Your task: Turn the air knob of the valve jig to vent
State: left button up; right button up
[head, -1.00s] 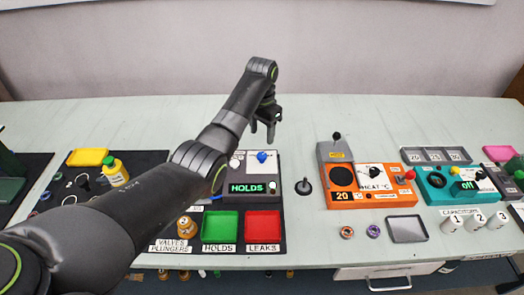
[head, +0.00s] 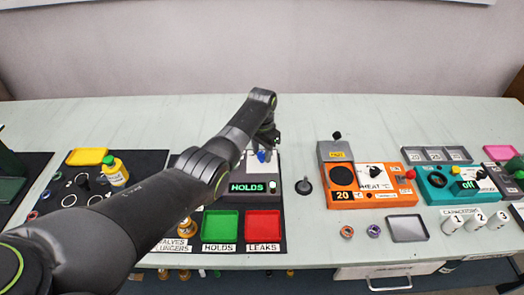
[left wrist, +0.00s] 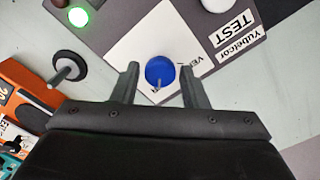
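The valve jig (head: 262,190) is a dark grey box with a lit green "HOLDS" display. Its blue air knob (head: 263,156) sits on a white plate at the back of the jig. In the left wrist view the knob (left wrist: 161,69) shows from above, its pale pointer mark toward the picture's bottom. A label starting "VE" is to its right, partly hidden by a finger. My left gripper (head: 266,142) is over the knob. Its fingers (left wrist: 159,74) are open, one on each side of the knob, with visible gaps. My right gripper is not in view.
A green tray (head: 220,226) and a red tray (head: 263,226) lie in front of the jig. A black plunger-like piece (head: 304,187) stands to its right, then an orange heater box (head: 340,196). A lit green lamp (left wrist: 78,17) is on the jig.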

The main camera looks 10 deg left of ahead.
pick_arm(q)
jog(key=c, duration=0.6)
jog(key=shift+c, duration=0.2)
jog(key=shift+r+n, duration=0.1)
jog(key=shift+n, duration=0.3)
jog(key=n+p, duration=0.1)
jog(key=n, duration=0.1)
jog(key=shift+n+p, duration=0.4)
jog(key=n+p, duration=0.1)
jog(key=n, duration=0.2)
jog(key=shift+n, duration=0.3)
jog(key=n+p, duration=0.1)
jog(key=n, duration=0.9)
jog(key=shift+n, duration=0.4)
